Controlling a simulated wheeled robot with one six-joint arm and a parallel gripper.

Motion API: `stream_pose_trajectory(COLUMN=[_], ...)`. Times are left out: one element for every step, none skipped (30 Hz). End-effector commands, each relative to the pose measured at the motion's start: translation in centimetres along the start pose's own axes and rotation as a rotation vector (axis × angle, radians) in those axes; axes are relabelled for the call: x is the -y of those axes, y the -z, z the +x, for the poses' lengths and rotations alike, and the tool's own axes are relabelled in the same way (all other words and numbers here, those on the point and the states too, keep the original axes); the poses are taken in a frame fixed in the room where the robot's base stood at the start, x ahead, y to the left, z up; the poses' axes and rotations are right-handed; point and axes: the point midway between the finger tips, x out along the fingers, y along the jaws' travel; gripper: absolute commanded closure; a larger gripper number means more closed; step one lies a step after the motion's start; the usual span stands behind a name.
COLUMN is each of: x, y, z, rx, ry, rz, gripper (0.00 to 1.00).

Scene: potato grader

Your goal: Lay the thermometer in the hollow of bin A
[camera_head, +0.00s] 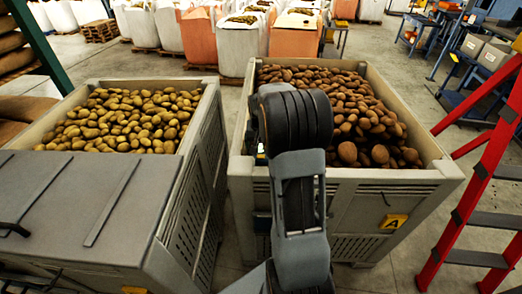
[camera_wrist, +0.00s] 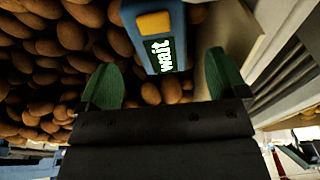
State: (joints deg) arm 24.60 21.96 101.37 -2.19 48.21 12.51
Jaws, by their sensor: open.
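Bin A (camera_head: 400,180) is a grey crate of brown potatoes with a yellow "A" tag on its front. In the wrist view, the thermometer (camera_wrist: 133,28) is a blue device with an orange button and a lit display reading "wait". My gripper (camera_wrist: 160,64) is open, with one green finger on each side of the thermometer's display end, with gaps on both sides. The thermometer is over the potatoes; whether it touches them I cannot tell. In the head view my arm hides the gripper and most of the bin's near left. I cannot make out the hollow.
A red ladder (camera_head: 475,190) stands at the right. Bin A's wall (camera_wrist: 240,30) is close to the right finger. Big sacks (camera_head: 235,48) stand behind.

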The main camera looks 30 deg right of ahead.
Motion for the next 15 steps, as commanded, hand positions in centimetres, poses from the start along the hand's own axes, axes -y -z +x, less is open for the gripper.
stream_pose_trajectory(x=[0.0,0.0,0.0,0.0,0.0,0.0,0.0,0.0,0.0,0.0,0.0,0.0,0.1,0.3,0.6], y=[0.1,0.1,0.1,0.1,0.1,0.1,0.1,0.0,0.1,0.1,0.0,0.0,-0.1,-0.3,-0.8], z=[-1.1,-1.7,-2.4,-2.9,-3.4,-4.0,-4.4,-4.8,-5.3,-5.6,-5.9,-6.2,-6.5,-6.9,-7.4], rx=[-0.004,-0.005,-0.003,-0.004,-0.003,-0.003,-0.003,-0.002,-0.003,-0.002,-0.001,-0.001,-0.002,-0.004,-0.007], ry=[0.001,0.001,0.001,0.001,0.001,0.001,0.001,0.001,0.001,0.001,0.000,0.000,0.001,0.003,0.005], rz=[0.000,0.000,0.000,0.000,0.000,0.000,0.000,0.000,0.000,0.000,0.000,-0.001,-0.004,-0.009,-0.023], gripper=[0.09,0.09,0.09,0.09,0.09,0.09,0.09,0.09,0.09,0.09,0.09,0.09,0.09,0.09,0.09])
